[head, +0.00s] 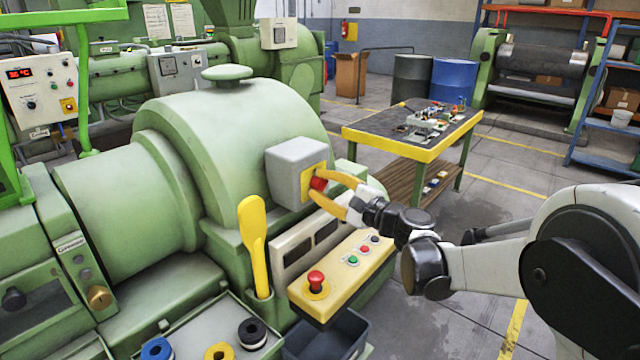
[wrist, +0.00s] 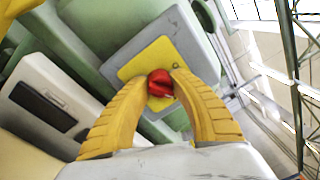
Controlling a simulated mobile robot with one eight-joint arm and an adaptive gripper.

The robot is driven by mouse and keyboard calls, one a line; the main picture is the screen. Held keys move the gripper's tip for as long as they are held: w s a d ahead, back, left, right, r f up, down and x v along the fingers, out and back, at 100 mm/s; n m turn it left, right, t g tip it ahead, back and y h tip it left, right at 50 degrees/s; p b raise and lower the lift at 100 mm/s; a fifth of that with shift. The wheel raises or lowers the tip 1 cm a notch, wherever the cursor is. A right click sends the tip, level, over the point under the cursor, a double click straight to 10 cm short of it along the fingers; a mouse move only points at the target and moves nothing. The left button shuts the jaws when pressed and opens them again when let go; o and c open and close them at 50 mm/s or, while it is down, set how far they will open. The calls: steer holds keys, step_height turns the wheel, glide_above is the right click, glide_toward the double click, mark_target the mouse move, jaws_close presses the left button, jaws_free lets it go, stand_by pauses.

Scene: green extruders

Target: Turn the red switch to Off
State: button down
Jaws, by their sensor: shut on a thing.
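The red switch (head: 318,183) sits on a yellow plate on the side of a grey box (head: 290,168), which is fixed to the green machine. In the wrist view the red switch (wrist: 160,84) is a knob in the middle of the yellow plate (wrist: 135,66). My gripper (head: 322,184) has yellow fingers that reach to the plate, one on each side of the knob. In the wrist view my gripper (wrist: 160,86) is shut on the knob, with the fingertips against it. Any On or Off marking is too small or hidden.
A yellow control panel (head: 345,268) with a red mushroom button (head: 316,281) and several small buttons lies below the box. A yellow handle (head: 252,240) stands left of it. A yellow-edged table (head: 390,145) stands behind my gripper. The floor at right is partly clear.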

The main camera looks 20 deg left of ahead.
steer(key=n, duration=0.6)
steer(key=shift+n, duration=0.3)
steer(key=n, duration=0.5)
steer(key=shift+n+g+y+p, duration=0.3)
steer(key=shift+n+p, duration=0.1)
steer(key=c, duration=1.4)
jaws_free()
steer(key=shift+o, duration=0.2)
steer(key=shift+d, duration=0.1)
steer(key=v, duration=1.1)
steer(key=shift+d, duration=0.4)
